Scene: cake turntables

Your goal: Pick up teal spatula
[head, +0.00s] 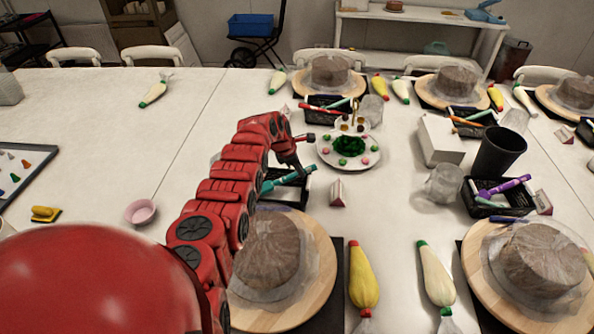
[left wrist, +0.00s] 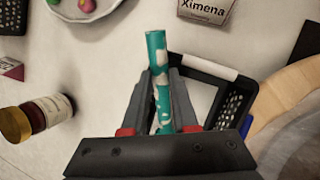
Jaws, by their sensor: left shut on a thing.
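The teal spatula (head: 281,181) is at the small black basket (head: 295,196) behind the front-left cake in the head view. Its teal handle with pale patches (left wrist: 157,52) stands up between my fingers in the left wrist view. My left gripper (head: 297,168) is shut on this handle; the gripper also shows in the left wrist view (left wrist: 160,98). The basket's dark perforated wall (left wrist: 235,105) is just right of the fingers there. The spatula's lower end is hidden by the gripper. My right gripper is in neither view.
A wrapped brown cake (head: 268,248) stands on a wooden turntable (head: 322,262) near my arm. A plate (head: 373,143) with a green centre is behind the basket. A name card (head: 337,193) stands right of it.

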